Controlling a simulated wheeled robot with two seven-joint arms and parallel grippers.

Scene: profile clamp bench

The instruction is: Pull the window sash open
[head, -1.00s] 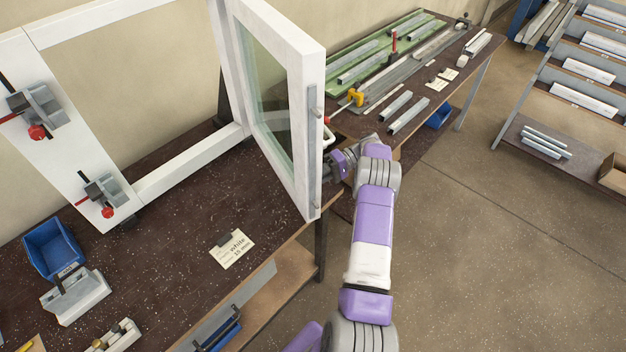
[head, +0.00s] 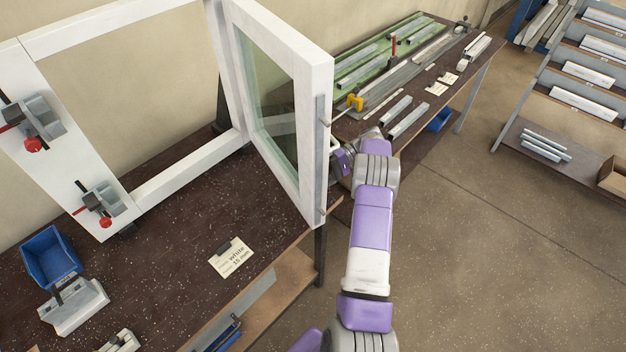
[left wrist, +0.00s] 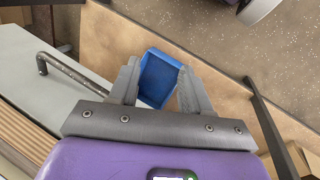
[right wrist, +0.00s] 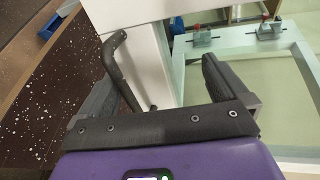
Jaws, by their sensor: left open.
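The white window sash (head: 312,150) with a glass pane (head: 268,90) stands swung out from its white frame (head: 185,165). My right arm reaches up to the far side of the sash's free edge, which mostly hides that gripper in the head view. In the right wrist view my right gripper (right wrist: 160,88) is open; a dark bar handle (right wrist: 119,66) on a white member lies between its fingers, nearer the left one. I cannot tell whether they touch. My left gripper (left wrist: 158,85) is open and empty in the left wrist view, above a blue bin (left wrist: 158,78).
Clamps (head: 100,205) sit on the frame's left upright. A card (head: 231,257) and a blue bin (head: 50,256) lie on the dark bench (head: 175,285). A second bench with profiles (head: 405,120) stands behind my right arm. The floor to the right is open.

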